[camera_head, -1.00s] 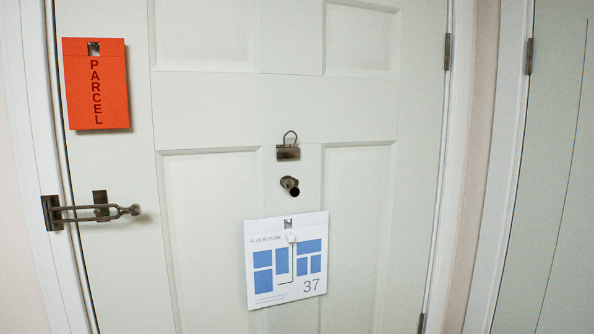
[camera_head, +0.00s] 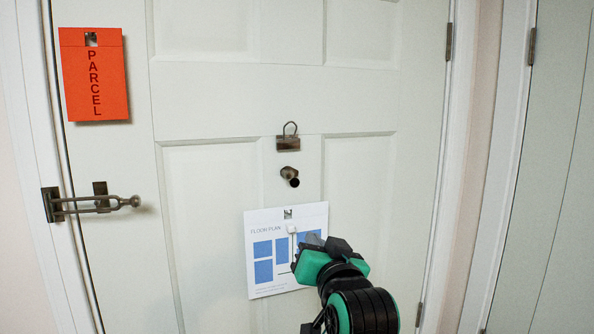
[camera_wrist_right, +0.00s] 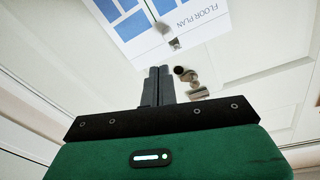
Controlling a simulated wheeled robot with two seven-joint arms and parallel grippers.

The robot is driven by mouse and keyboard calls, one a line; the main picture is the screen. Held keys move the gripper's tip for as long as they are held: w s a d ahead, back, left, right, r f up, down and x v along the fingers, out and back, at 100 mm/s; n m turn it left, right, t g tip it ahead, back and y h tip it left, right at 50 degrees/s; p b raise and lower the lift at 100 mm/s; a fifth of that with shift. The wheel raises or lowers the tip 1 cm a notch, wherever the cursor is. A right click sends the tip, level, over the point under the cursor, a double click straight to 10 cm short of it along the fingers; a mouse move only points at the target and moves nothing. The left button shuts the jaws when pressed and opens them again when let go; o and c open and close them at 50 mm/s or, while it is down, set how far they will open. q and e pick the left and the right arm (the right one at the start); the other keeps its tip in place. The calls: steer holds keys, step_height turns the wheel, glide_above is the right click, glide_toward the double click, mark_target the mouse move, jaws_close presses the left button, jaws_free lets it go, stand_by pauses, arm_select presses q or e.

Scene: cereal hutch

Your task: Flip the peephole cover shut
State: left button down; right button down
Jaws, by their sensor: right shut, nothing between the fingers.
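The brown peephole (camera_head: 289,176) juts from the white door; its dark round end faces me. Just above it is a small brown plate (camera_head: 288,144) with a wire loop standing up, apparently the peephole cover in its raised position. In the right wrist view, the peephole (camera_wrist_right: 185,73) and plate (camera_wrist_right: 200,93) show just right of the fingers. My right gripper (camera_head: 302,247) is in front of the floor plan sheet, below the peephole and apart from it. Its fingers (camera_wrist_right: 158,72) are shut together and empty. My left gripper is not in view.
A white floor plan sheet (camera_head: 262,225) hangs below the peephole, partly hidden by my right gripper. An orange PARCEL card (camera_head: 94,80) hangs at the upper left. A door latch (camera_head: 100,203) is at the left edge. The door face around the peephole is clear.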

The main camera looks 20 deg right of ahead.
mark_target(297, 170)
step_height(297, 170, up, 13)
steer(key=s+m+t, duration=0.1)
steer(key=t, duration=0.1)
steer(key=shift+s+a+f+m+t+h, duration=0.2)
steer(key=shift+s+m+t+h, duration=0.1)
steer(key=shift+s+m, duration=0.1)
steer(key=shift+w, duration=0.1)
steer(key=p+x, duration=0.2)
steer(key=x, duration=0.1)
steer(key=p+x, duration=0.1)
steer(key=x, duration=0.2)
steer(key=f+p+x, duration=0.1)
steer(key=p+x, duration=0.1)
steer(key=x, duration=0.1)
steer(key=shift+w+a+p, duration=0.15)
steer(key=shift+w+p, duration=0.15)
steer(key=shift+w, duration=0.15)
steer(key=shift+s+a+f+p, duration=0.1)
steer(key=shift+a+f+p, duration=0.2)
steer(key=shift+f, duration=0.25)
steer(key=shift+s+a+f+p, duration=0.1)
steer(key=shift+a+f+p, duration=0.15)
steer(key=shift+f, duration=0.35)
steer(key=shift+w, duration=0.1)
